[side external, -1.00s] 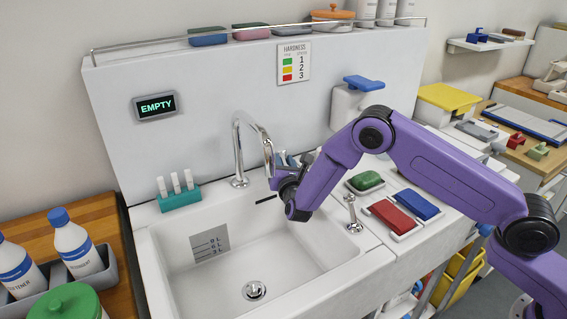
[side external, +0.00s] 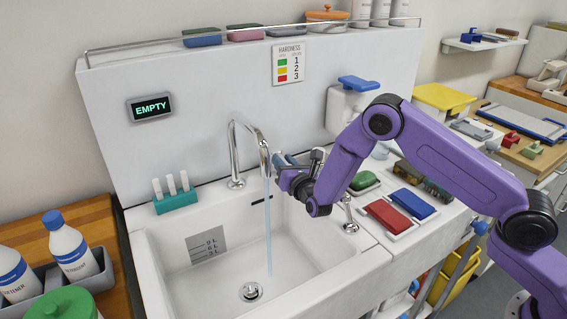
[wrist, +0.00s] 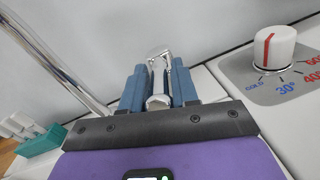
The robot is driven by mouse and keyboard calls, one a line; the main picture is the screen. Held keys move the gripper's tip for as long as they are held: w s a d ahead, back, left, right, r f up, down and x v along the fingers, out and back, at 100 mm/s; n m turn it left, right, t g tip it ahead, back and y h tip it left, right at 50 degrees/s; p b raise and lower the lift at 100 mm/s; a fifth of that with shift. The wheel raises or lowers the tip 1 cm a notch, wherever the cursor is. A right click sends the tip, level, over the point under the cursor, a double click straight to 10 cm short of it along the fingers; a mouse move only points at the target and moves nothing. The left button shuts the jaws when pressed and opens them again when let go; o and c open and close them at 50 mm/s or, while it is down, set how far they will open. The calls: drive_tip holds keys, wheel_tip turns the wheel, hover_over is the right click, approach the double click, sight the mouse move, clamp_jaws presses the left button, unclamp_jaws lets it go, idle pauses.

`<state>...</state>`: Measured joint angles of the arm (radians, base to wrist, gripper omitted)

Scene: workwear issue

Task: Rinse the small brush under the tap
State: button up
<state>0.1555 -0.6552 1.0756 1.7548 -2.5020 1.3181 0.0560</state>
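A chrome tap (side external: 236,150) arches over the white sink (side external: 190,285), and a thin stream of water (side external: 268,225) runs from its spout toward the drain. My gripper (side external: 283,160) is just right of the spout, above the sink's back right edge. In the wrist view, the blue fingers of my gripper (wrist: 160,85) stand apart with a shiny metal lever-like piece (wrist: 160,58) between them; whether they press on it is unclear. I cannot make out a small brush for certain. Green (side external: 364,182), red (side external: 390,215) and blue (side external: 412,204) blocks lie on the counter, their kind unclear.
A dial (wrist: 274,48) with temperature marks is right of my gripper. A teal rack (side external: 176,202) holds white sticks at the sink's left. A small metal fitting (side external: 348,215) stands at the sink's right edge. The display (side external: 151,106) reads EMPTY. The basin holds no objects.

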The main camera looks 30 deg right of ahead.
drive_tip(key=shift+o, duration=1.1)
drive_tip(key=shift+s, duration=0.1)
drive_tip(key=s+a, duration=0.2)
drive_tip(key=s, duration=1.5)
drive_tip(key=shift+r, duration=0.1)
